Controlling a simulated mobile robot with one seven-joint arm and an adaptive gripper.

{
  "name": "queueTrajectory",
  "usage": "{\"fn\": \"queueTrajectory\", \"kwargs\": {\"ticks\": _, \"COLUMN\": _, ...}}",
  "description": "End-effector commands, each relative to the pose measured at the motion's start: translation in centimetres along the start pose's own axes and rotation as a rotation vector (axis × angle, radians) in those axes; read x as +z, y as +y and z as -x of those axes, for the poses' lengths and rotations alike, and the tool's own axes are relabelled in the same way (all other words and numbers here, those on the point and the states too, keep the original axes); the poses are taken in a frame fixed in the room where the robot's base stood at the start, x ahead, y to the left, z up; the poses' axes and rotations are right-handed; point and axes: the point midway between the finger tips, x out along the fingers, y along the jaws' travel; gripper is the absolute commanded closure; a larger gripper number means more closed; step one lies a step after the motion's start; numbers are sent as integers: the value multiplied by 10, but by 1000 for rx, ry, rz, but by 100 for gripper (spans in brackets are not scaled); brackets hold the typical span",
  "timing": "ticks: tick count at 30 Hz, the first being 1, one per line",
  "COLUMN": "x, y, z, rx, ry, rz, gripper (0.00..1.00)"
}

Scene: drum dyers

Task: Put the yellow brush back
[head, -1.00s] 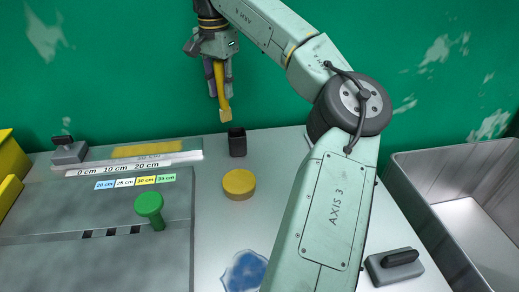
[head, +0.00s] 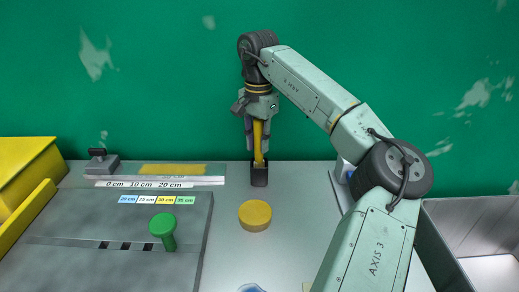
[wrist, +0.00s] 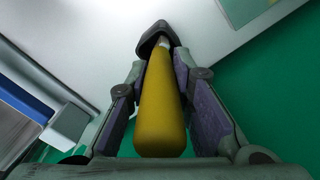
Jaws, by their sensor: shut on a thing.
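My gripper (head: 258,146) is shut on the yellow brush (head: 258,138) and holds it upright, tip down. The brush's yellow handle (wrist: 161,110) lies between the two fingers in the wrist view. A small black holder (head: 259,178) stands on the table directly below my gripper. The lower end of the brush meets the holder's open top and seems to be at or just inside it; how deep I cannot tell. In the wrist view the brush's far end is at the dark holder (wrist: 155,33).
A round yellow disc (head: 255,215) lies in front of the holder. A green knob (head: 163,227) stands on the grey board at left, near a white ruler (head: 150,183). A grey bin (head: 470,225) is at right. A green wall is behind.

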Motion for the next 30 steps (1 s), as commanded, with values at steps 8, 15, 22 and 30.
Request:
{"fn": "queueTrajectory", "kwargs": {"ticks": 8, "x": 0, "y": 0, "z": -30, "rx": 0, "ry": -1, "rz": 0, "gripper": 100}}
{"fn": "queueTrajectory", "kwargs": {"ticks": 15, "x": 0, "y": 0, "z": -32, "rx": 0, "ry": -1, "rz": 0, "gripper": 100}}
{"fn": "queueTrajectory", "kwargs": {"ticks": 22, "x": 0, "y": 0, "z": -33, "rx": 1, "ry": -1, "rz": 0, "gripper": 69}}
{"fn": "queueTrajectory", "kwargs": {"ticks": 30, "x": 0, "y": 0, "z": -33, "rx": 0, "ry": -1, "rz": -1, "gripper": 59}}
